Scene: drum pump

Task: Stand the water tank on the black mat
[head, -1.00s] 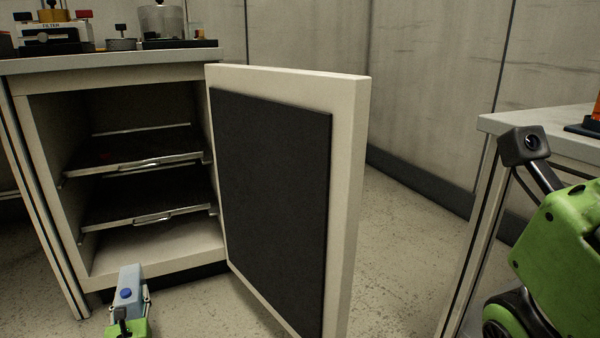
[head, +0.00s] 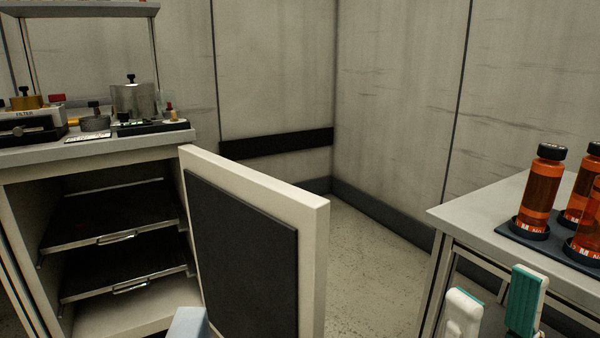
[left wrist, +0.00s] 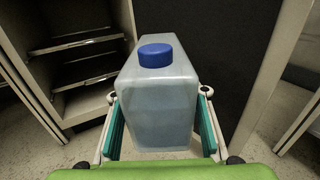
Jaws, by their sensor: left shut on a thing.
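The water tank is a pale blue translucent container with a blue cap (left wrist: 155,55). It stands between the teal-padded fingers of my left gripper (left wrist: 160,128), which is shut on its sides. In the head view only a pale corner of the tank (head: 187,326) shows at the bottom edge; the left gripper is out of that picture. My right gripper (head: 494,308) is open and empty at the lower right, before the right table. A flat black piece (head: 180,126) lies on the left bench top.
A cabinet under the left bench has two pull-out shelves (head: 120,238). Its door (head: 313,250), with a dark panel, stands open in the middle. Orange bottles (head: 540,192) crowd the right table; its left corner (head: 460,212) is bare. A metal pot (head: 130,100) stands on the bench.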

